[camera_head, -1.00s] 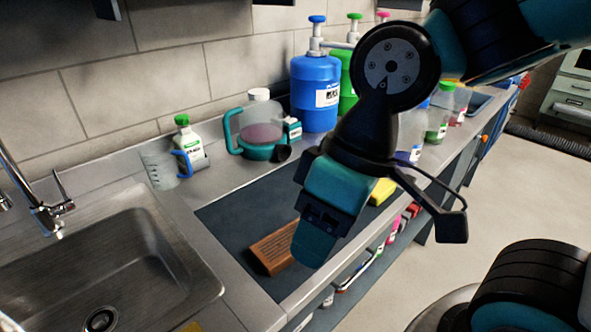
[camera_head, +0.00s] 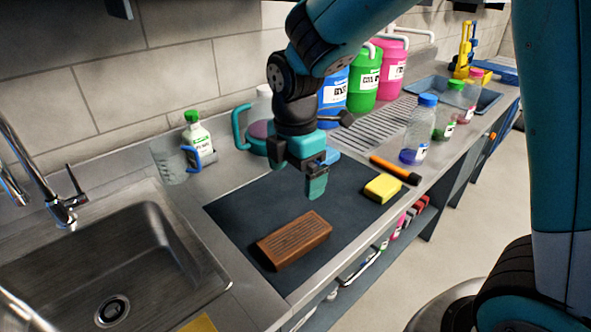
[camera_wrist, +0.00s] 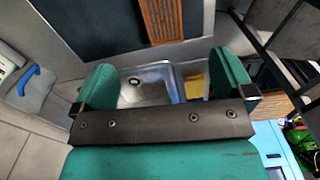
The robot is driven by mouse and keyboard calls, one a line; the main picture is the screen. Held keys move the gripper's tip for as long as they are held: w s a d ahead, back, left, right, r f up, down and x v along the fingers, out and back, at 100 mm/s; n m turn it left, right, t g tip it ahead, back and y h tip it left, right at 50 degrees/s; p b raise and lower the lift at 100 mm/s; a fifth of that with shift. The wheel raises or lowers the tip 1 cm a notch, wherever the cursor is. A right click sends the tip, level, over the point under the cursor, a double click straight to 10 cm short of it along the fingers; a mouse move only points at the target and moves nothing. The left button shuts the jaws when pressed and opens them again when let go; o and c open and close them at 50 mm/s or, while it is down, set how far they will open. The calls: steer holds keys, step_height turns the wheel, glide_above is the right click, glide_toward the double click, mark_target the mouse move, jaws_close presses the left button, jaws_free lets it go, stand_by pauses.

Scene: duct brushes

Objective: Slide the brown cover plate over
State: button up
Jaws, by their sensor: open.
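The brown cover plate (camera_head: 293,240), a slotted block, lies on the dark mat (camera_head: 231,216) near the counter's front edge. It also shows at the top of the wrist view (camera_wrist: 162,20). My gripper (camera_head: 304,186) hangs above the mat, behind and slightly right of the plate in the head view, apart from it. In the wrist view my gripper (camera_wrist: 160,88) has its two teal fingers spread wide with nothing between them. Whatever lies under the plate is hidden.
A yellow sponge (camera_head: 382,188) and an orange-and-black tool (camera_head: 395,170) lie right of my gripper. The sink (camera_head: 112,255) is at left. A green-capped bottle (camera_head: 197,139) and a clear bottle (camera_head: 417,131) stand on the counter. The mat around the plate is clear.

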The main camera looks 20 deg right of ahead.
mark_target(295, 235)
step_height(295, 235, down, 17)
steer(key=shift+f+p, duration=0.2)
steer(key=shift+p, duration=0.1)
stand_by(0.5)
steer(key=c, duration=1)
steer(key=shift+c, duration=0.2)
